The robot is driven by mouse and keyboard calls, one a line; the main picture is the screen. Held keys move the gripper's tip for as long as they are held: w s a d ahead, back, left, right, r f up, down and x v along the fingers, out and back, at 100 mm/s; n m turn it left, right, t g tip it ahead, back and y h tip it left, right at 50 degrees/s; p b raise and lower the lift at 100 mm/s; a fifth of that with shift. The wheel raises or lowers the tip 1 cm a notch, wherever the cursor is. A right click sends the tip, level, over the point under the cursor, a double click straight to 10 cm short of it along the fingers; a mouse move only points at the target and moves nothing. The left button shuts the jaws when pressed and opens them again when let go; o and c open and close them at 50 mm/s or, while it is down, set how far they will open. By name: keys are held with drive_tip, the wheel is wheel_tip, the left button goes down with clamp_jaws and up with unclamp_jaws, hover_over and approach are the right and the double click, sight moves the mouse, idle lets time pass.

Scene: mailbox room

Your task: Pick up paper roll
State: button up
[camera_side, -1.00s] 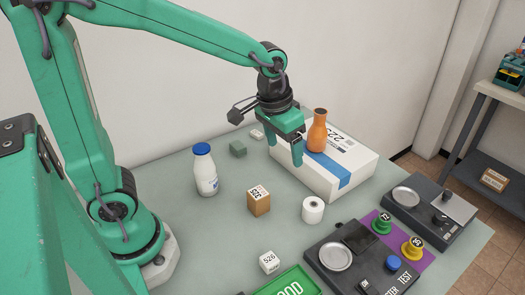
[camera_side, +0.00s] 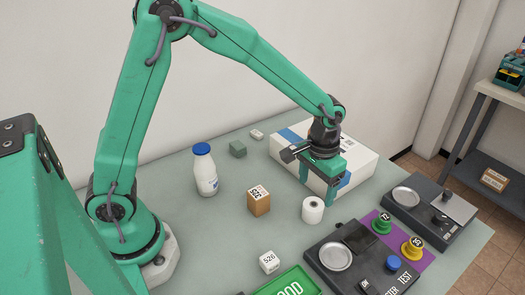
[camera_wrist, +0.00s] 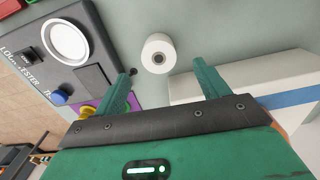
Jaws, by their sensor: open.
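The white paper roll (camera_side: 313,210) stands upright on the table, in front of the white box. It also shows in the wrist view (camera_wrist: 157,54), with its dark core hole facing the camera. My gripper (camera_side: 318,197) is open, with green fingers pointing down above and close to the roll. In the wrist view my gripper (camera_wrist: 167,80) has one finger on each side of the roll, which lies just beyond the fingertips. No contact with the roll is visible.
A large white box (camera_side: 355,160) with a blue stripe is right behind my gripper. A dark tester device (camera_side: 345,265) stands in front of the roll. A brown cube (camera_side: 258,201), a white cube (camera_side: 269,262) and a blue-capped bottle (camera_side: 205,170) stand to the left.

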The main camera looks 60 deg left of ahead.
sight(314, 204)
drive_tip(key=shift+d+f, duration=0.1)
drive_tip(key=shift+f, duration=3.7)
drive_tip(key=shift+c, duration=0.2)
drive_tip(key=c, duration=1)
